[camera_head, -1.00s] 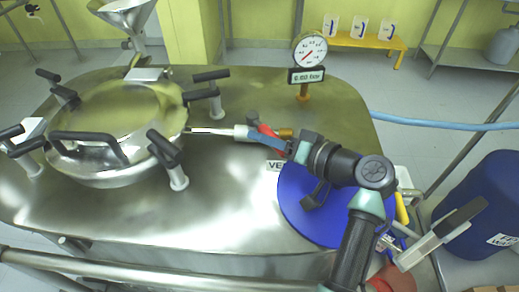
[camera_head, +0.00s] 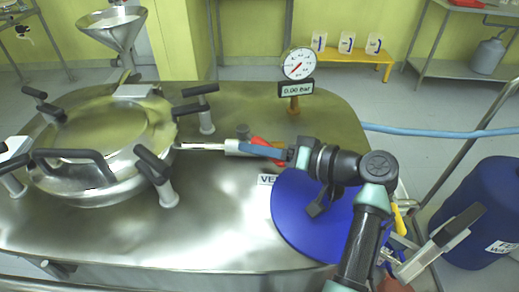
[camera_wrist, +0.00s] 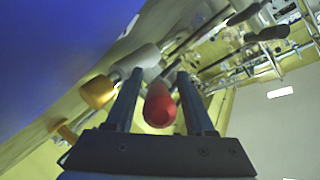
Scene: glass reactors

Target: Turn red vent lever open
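The red vent lever (camera_head: 262,141) shows only in part in the head view, on a metal valve fitting on top of the steel reactor lid; my gripper covers some of it. In the wrist view the red lever (camera_wrist: 160,105) points end-on at the camera, between my two fingers. My gripper (camera_wrist: 159,74) is open around the lever, with a narrow gap on each side. In the head view my gripper (camera_head: 264,150) reaches in from the right over the lid. The fingertips' exact contact with the lever is hidden there.
A pressure gauge (camera_head: 298,64) with a 0.00 bar display (camera_head: 296,88) stands behind the fitting. A round hatch (camera_head: 95,150) with black-handled clamps is at the left. A blue disc (camera_head: 300,215) lies below my arm. A blue drum (camera_head: 490,220) stands at the right.

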